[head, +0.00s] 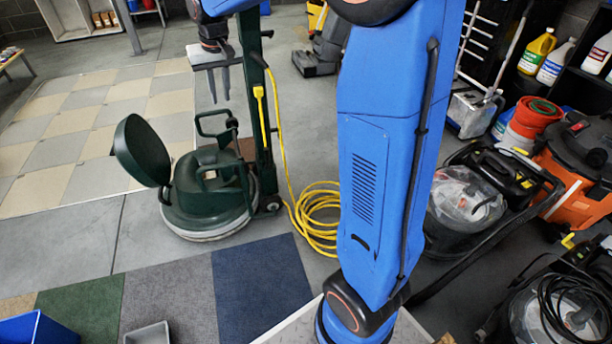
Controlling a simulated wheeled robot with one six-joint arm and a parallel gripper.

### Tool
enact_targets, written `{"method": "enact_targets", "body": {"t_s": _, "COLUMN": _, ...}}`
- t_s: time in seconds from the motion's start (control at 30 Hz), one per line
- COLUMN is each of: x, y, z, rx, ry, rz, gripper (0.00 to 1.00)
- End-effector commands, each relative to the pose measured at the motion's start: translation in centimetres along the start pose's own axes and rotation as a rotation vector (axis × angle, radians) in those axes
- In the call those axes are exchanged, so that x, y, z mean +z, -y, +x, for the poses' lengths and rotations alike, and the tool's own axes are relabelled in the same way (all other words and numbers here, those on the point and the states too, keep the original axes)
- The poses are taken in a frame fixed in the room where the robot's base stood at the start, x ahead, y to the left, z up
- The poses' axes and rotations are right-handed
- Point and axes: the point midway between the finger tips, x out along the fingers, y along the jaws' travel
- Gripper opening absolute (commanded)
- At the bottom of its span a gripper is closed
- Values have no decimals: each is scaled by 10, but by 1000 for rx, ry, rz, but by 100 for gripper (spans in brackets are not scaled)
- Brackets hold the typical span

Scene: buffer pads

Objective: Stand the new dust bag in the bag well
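A dark green floor machine (213,188) stands left of centre on the floor, with a round lid (142,150) tilted up on its left side. I cannot make out a bag well opening on it. I see no dust bag that I can identify. My gripper (219,90) shows small at the upper left, pointing down, above the machine's body in the picture and beside its upright handle. Its fingers look thin and close together; whether they are open or hold anything is too small to tell.
A coiled yellow cable (318,222) lies right of the machine. Coloured carpet tiles (262,280), a blue bin (38,328) and a grey tray (147,335) are at the front left. Vacuum cleaners (468,200) crowd the right. My blue arm hides the middle.

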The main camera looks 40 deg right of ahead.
Motion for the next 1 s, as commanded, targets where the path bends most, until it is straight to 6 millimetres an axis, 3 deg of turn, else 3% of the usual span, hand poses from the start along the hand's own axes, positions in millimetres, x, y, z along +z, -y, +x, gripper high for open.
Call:
{"method": "enact_targets", "body": {"t_s": 0.2, "x": 68, "y": -17, "z": -38, "rx": -4, "ry": -36, "rz": -25, "gripper": 19}}
{"method": "enact_targets", "body": {"t_s": 0.5, "x": 162, "y": -39, "z": -67, "rx": -7, "ry": -82, "rz": -61, "gripper": 19}}
{"method": "enact_targets", "body": {"t_s": 0.73, "x": 236, "y": -54, "z": -74, "rx": -8, "ry": -118, "rz": -88, "gripper": 19}}
{"method": "enact_targets", "body": {"t_s": 1.0, "x": 319, "y": -70, "z": -65, "rx": -6, "ry": -159, "rz": -120, "gripper": 19}}
